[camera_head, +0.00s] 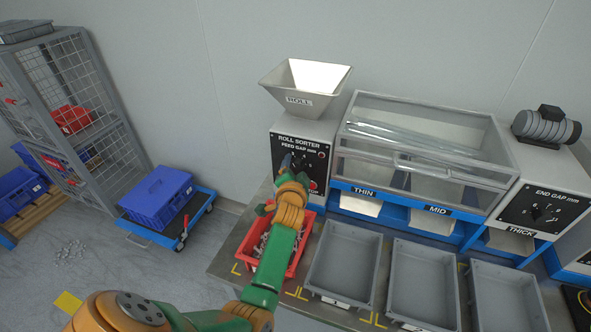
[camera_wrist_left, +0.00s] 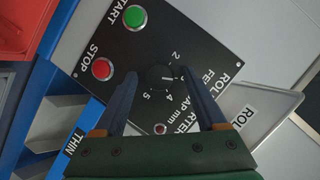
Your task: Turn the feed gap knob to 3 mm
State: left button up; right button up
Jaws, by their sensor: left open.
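The feed gap knob (camera_wrist_left: 159,78) is a round black dial on the black panel of the roll sorter (camera_head: 301,150). In the wrist view the numbers 2, 4 and 5 show around it; the 3 is not readable. A small pale mark shows on the knob's right side, but its exact setting is hard to read. My left gripper (camera_wrist_left: 159,76) is open, with one finger on each side of the knob; contact cannot be told. In the head view my left gripper (camera_head: 287,163) is in front of the panel and hides the knob. My right gripper is not in view.
Beside the knob are a green START button (camera_wrist_left: 135,17) and a red STOP button (camera_wrist_left: 102,68). A red bin (camera_head: 297,262) of metal parts stands below the panel, with a grey tray (camera_head: 343,262) beside it. The separate END GAP panel (camera_head: 541,211) is far right.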

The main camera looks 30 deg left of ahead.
pick_arm(q)
jog(key=v, duration=0.7)
dwell(0.3)
